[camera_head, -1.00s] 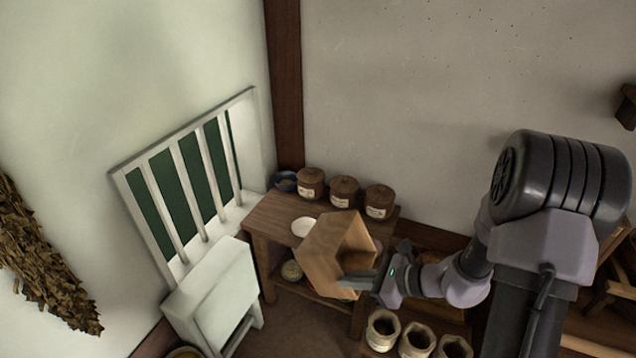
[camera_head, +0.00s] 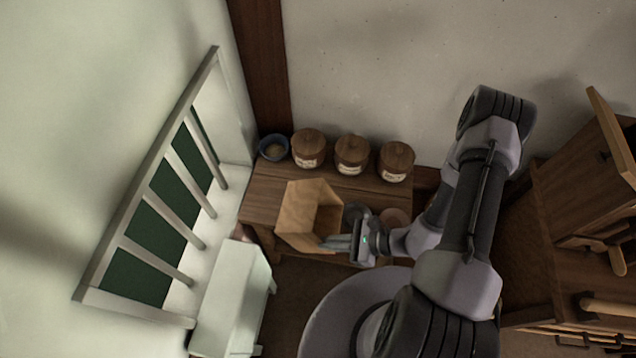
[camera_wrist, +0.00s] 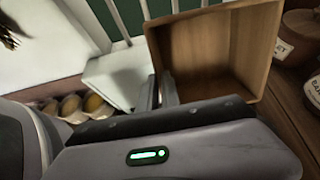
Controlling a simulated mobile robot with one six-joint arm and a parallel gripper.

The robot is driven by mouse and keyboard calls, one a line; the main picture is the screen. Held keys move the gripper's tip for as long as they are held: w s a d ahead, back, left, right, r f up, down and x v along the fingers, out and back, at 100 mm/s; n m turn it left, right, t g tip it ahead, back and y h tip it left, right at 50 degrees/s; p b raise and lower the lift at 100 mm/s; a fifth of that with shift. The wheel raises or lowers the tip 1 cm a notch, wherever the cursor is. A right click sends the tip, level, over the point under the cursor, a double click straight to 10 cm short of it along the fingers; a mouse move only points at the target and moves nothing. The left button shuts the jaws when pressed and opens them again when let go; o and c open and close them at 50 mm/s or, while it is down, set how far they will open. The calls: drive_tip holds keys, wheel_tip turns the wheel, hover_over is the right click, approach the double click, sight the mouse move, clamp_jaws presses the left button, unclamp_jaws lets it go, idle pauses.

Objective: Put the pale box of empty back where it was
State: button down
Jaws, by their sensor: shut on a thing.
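The pale box (camera_head: 298,212) is an open, empty wooden box, tilted so that its open side faces right in the head view. My gripper (camera_head: 340,243) is shut on the lower right wall of the box, at the front part of the wooden table (camera_head: 262,196). In the wrist view the box (camera_wrist: 225,50) shows its bare inside, and the gripper fingers (camera_wrist: 160,92) pinch its left wall. I cannot tell whether the box touches the tabletop.
Three lidded, labelled jars (camera_head: 352,155) and a small blue bowl (camera_head: 273,147) stand along the table's back edge. A white cabinet (camera_head: 232,298) and barred window (camera_head: 165,215) are at left. A wooden cupboard (camera_head: 585,190) stands right. Several eggs (camera_wrist: 72,104) show in the wrist view.

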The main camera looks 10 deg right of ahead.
sight(304, 205)
drive_tip(key=w+a, duration=0.1)
drive_tip(key=w, duration=0.3)
drive_tip(key=w+a+f+b, duration=0.1)
drive_tip(key=w+a, duration=0.1)
drive_tip(key=w, duration=0.2)
drive_tip(key=w+a+b, duration=0.1)
drive_tip(key=w+a, duration=0.1)
drive_tip(key=w, duration=0.3)
drive_tip(key=shift+f, duration=0.25)
wheel_tip(304, 205, down, 4)
drive_tip(key=shift+r+b, duration=0.2)
drive_tip(key=shift+b, duration=0.8)
drive_tip(key=shift+r, duration=0.15)
drive_tip(key=c, duration=2)
unclamp_jaws()
drive_tip(key=shift+f, duration=0.2)
drive_tip(key=o, duration=0.4)
drive_tip(key=shift+o, duration=0.2)
drive_tip(key=shift+r, duration=0.15)
